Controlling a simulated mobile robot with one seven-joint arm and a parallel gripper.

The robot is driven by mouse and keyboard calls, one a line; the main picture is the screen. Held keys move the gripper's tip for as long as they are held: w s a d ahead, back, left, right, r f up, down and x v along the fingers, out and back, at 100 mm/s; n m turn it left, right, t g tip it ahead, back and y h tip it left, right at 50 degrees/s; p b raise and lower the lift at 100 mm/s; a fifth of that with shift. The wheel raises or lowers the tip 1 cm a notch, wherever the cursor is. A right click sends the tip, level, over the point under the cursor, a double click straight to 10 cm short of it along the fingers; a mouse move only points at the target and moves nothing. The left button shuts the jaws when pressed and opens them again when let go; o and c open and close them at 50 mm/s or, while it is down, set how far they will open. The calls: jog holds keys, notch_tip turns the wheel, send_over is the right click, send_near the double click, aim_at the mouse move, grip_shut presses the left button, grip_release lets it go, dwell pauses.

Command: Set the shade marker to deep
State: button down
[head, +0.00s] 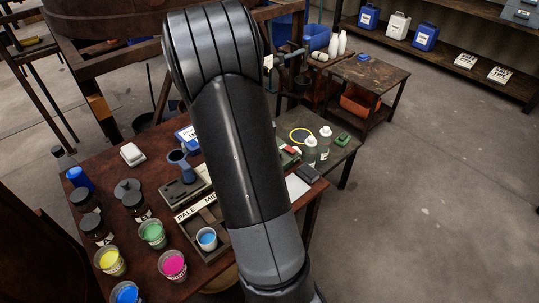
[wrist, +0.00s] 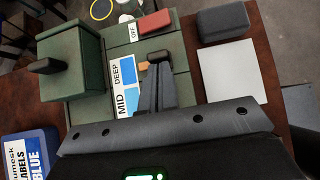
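The shade board shows in the wrist view as a green panel with a white and blue strip (wrist: 125,88) lettered MID and DEEP. In the head view, its PALE and MID end (head: 196,211) shows left of my arm; the rest is hidden behind the arm. The shade marker (wrist: 143,66), a small orange piece, lies beside the DEEP lettering. A dark knob (wrist: 152,57) is right above it. My gripper (wrist: 157,68) has its fingers close together, with tips at the knob's near side. I see nothing between them; contact with the knob is unclear. The head view hides my gripper.
A green box with a black handle (wrist: 72,70) stands left of the board. A red OFF block (wrist: 153,23), a dark block (wrist: 223,22) and a white sheet (wrist: 230,71) lie nearby. Paint cups, including a pink one (head: 173,264), and dark jars crowd the table's left side.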

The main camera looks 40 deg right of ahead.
jog(key=a, duration=0.3)
jog(key=shift+a, duration=0.4)
jog(key=v, duration=1)
jog(key=shift+a, duration=0.1)
